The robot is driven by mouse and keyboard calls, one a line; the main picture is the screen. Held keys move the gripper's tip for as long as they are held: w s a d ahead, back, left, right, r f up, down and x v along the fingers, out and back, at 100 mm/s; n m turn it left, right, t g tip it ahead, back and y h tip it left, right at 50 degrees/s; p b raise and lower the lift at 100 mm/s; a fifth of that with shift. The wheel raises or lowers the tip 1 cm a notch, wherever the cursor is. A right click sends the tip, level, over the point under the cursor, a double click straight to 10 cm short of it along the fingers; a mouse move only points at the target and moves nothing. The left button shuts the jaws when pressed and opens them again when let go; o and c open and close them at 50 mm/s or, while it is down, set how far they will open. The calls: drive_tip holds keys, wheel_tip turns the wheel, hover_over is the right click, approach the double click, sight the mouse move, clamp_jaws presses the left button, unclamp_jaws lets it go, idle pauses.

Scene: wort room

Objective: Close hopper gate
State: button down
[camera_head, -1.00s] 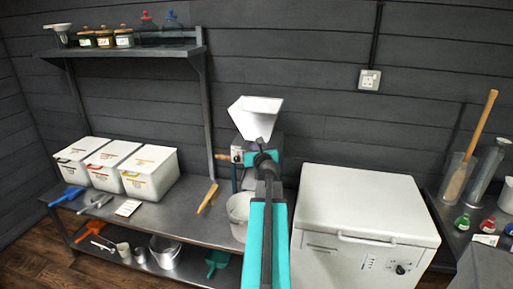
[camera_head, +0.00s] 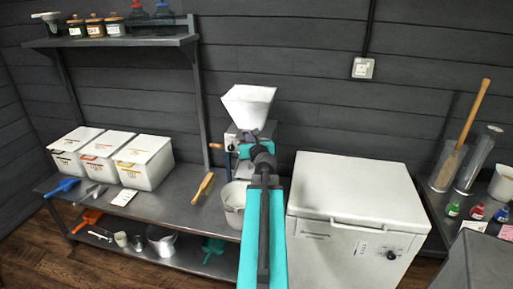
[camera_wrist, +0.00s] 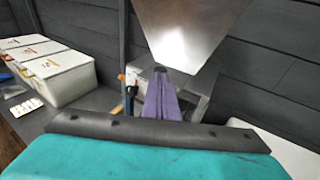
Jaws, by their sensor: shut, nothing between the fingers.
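The hopper (camera_head: 249,108) is a pale, flared funnel on top of a grill mill (camera_head: 233,140) in the middle of the head view. In the wrist view the hopper (camera_wrist: 188,32) is large and close, and the mill body (camera_wrist: 204,84) shows behind my fingers. My gripper (camera_wrist: 161,80) shows there as two purple fingers, shut and empty, pointing at the mill just under the hopper's narrow end. I cannot tell whether the fingers touch it. The hopper gate is not clearly visible; my fingers and arm cover that area. In the head view my arm hides the fingertips.
A pale bucket (camera_head: 235,196) stands below the mill. A white chest (camera_head: 345,205) stands close on the right. White lidded bins (camera_head: 144,163) and a wooden-handled brush (camera_head: 203,188) are on the bench to the left. A shelf (camera_head: 120,42) hangs above the bins.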

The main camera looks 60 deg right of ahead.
drive_tip(key=b+v, duration=0.2)
drive_tip(key=v, duration=0.1)
drive_tip(key=shift+a+f, duration=0.15)
drive_tip(key=shift+a, duration=0.05)
drive_tip(key=shift+b, duration=0.4)
drive_tip(key=b, duration=0.5)
drive_tip(key=shift+s+a+r, duration=0.2)
drive_tip(key=shift+s+a, duration=0.05)
drive_tip(key=shift+a, duration=0.1)
drive_tip(key=b+v, duration=0.1)
drive_tip(key=b, duration=0.6)
drive_tip(key=shift+s+a+f, duration=0.15)
drive_tip(key=shift+s+a, duration=0.05)
drive_tip(key=shift+s, duration=0.2)
drive_tip(key=b, duration=0.3)
drive_tip(key=shift+s+a, duration=0.35)
drive_tip(key=shift+r+b+v, duration=0.15)
drive_tip(key=shift+b+v, duration=0.8)
drive_tip(key=shift+b, duration=0.55)
drive_tip(key=shift+r+b+v, duration=0.1)
drive_tip(key=shift+b+v, duration=0.85)
drive_tip(key=shift+b, duration=0.55)
